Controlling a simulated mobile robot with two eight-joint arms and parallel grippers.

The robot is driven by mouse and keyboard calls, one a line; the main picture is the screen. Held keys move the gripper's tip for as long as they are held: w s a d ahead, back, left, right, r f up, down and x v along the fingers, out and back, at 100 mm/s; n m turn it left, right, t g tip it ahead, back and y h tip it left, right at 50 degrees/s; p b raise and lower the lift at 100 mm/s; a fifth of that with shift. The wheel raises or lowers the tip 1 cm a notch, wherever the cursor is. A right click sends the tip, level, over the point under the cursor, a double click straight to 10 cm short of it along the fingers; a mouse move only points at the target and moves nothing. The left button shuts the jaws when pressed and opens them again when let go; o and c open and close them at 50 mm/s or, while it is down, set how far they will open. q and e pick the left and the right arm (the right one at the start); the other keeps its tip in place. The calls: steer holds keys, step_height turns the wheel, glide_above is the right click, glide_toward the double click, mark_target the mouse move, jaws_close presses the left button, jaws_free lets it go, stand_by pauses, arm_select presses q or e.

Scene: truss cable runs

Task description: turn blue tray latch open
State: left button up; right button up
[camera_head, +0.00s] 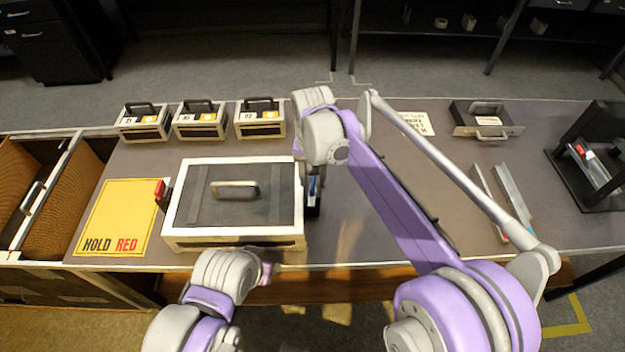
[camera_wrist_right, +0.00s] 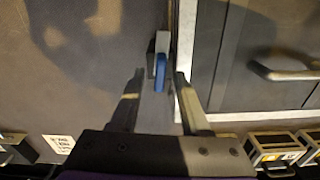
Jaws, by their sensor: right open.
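A large box-like tray (camera_head: 285,236) with a pale frame and a dark lid with a handle (camera_head: 236,190) stands on the bench. The blue latch (camera_head: 312,188) is on its right side, partly hidden by my right arm in the head view. In the right wrist view, the blue latch (camera_wrist_right: 160,70) lies between the spread fingers of my right gripper (camera_wrist_right: 159,78), beside the tray's pale edge. The fingers are open; contact with the latch cannot be told. A red latch (camera_head: 160,189) is on the tray's left side. My left arm shows low in the head view, but its fingers do not.
Several small labelled boxes (camera_head: 201,122) line the back of the bench. A yellow "HOLD RED" sheet (camera_head: 112,217) lies left of the tray. A dark holder with a handle (camera_head: 487,121), metal channels (camera_head: 513,200) and a black stand (camera_head: 590,170) are on the right.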

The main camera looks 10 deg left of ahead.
steer(key=shift+f, duration=0.5)
steer(key=shift+c, duration=0.2)
jaws_close()
steer(key=shift+n, duration=0.8)
steer(key=shift+o, duration=0.2)
jaws_free()
